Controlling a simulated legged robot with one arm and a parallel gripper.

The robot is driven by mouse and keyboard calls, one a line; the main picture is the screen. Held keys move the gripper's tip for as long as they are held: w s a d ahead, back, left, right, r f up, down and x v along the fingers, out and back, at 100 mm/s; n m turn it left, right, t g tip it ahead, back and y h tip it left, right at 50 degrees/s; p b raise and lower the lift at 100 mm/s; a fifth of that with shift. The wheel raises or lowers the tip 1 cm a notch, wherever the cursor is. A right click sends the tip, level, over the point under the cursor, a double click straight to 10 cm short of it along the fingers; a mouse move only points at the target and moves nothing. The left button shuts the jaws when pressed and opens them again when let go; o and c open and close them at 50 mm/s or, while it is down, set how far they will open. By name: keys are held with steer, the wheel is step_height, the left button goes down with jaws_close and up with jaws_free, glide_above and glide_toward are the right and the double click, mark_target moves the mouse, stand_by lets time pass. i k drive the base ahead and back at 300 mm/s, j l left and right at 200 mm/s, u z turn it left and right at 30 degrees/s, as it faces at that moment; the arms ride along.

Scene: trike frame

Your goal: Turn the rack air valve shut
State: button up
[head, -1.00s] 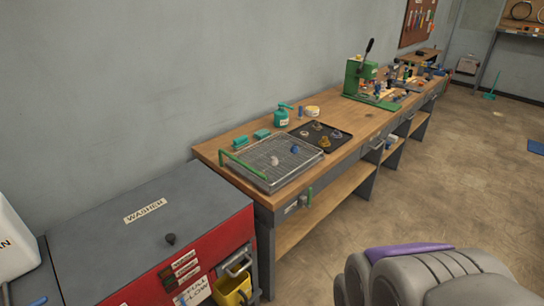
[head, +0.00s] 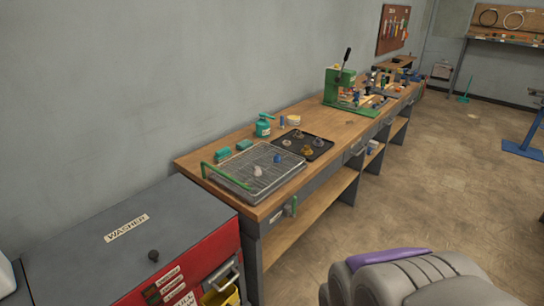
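A wire drying rack (head: 240,177) in a shallow tray lies on the near end of the wooden workbench, with a white piece and a blue piece on it. A small green lever (head: 293,206) hangs upright on the bench's front edge, below the rack, beside a pale label plate (head: 277,215). It looks like the air valve, but the label is too small to read. My gripper is not in view; only a grey and purple part of my own body shows at the lower right.
The red washer (head: 185,270) with a dark lid stands left of the bench, a yellow container (head: 222,294) on its front. A dark tray of parts (head: 302,145) and a green press (head: 345,90) sit farther along the bench (head: 330,167). Open floor (head: 440,190) lies to the right.

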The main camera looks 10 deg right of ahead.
mark_target(294, 199)
steer(key=i+l+z, duration=0.1)
steer(key=i, duration=0.25)
steer(key=i+l+z, duration=0.15)
steer(key=i+l, duration=0.15)
steer(key=i+l+z, duration=0.1)
steer(key=i, duration=0.3)
